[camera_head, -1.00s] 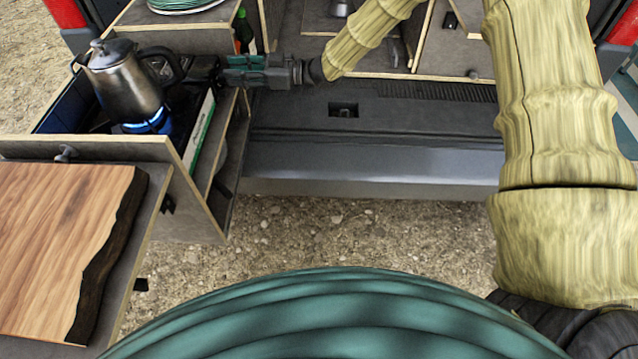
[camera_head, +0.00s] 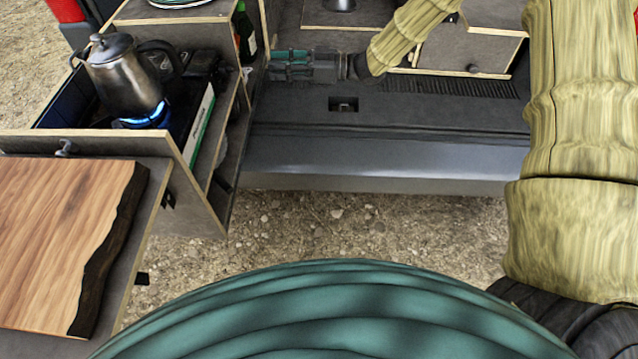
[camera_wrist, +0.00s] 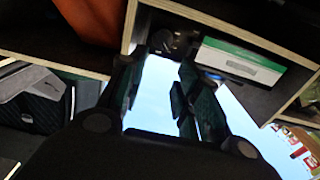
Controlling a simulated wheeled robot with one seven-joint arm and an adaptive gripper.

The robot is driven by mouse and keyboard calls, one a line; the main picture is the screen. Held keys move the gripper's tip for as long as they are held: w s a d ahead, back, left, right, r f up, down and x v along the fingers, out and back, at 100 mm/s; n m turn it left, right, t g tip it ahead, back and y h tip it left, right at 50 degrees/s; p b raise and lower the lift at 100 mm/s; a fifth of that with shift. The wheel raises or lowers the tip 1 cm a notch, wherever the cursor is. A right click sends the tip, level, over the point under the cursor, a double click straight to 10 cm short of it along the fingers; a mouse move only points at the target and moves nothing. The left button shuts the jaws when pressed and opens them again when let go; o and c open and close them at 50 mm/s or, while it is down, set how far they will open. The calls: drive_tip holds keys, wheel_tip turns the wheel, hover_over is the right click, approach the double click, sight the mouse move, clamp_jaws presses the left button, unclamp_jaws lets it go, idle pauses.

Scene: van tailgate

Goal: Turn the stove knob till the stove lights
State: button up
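The stove (camera_head: 182,110) sits in the pull-out drawer at the left, with a blue flame burning under the steel kettle (camera_head: 126,82). My gripper (camera_head: 272,66) is to the right of the stove, clear of it and beside the cabinet's side panel. In the wrist view my gripper (camera_wrist: 158,88) has its two fingers apart with nothing between them. The stove knob cannot be made out in the head view. A dark round part (camera_wrist: 163,40) shows beyond the fingertips in the wrist view; I cannot tell if it is the knob.
A white and green box side (camera_head: 200,125) lies along the stove; it also shows in the wrist view (camera_wrist: 240,62). A bottle (camera_head: 244,35) stands behind, near my gripper. A wooden board (camera_head: 60,235) lies at front left. The van floor (camera_head: 400,115) right of the drawer is mostly clear.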

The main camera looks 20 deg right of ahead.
drive_tip(key=s+d+f+m+h+p, duration=0.1)
drive_tip(key=s+f+m+h+p, duration=0.5)
drive_tip(key=s+f, duration=0.4)
drive_tip(key=s+d+f+m+h+p, duration=0.2)
drive_tip(key=s+f+m+h+p, duration=0.3)
drive_tip(key=s+f, duration=0.5)
drive_tip(key=s+m, duration=0.1)
drive_tip(key=s, duration=0.3)
drive_tip(key=shift+s+h+p, duration=0.2)
drive_tip(key=shift+h+p, duration=0.2)
drive_tip(key=shift+o, duration=0.2)
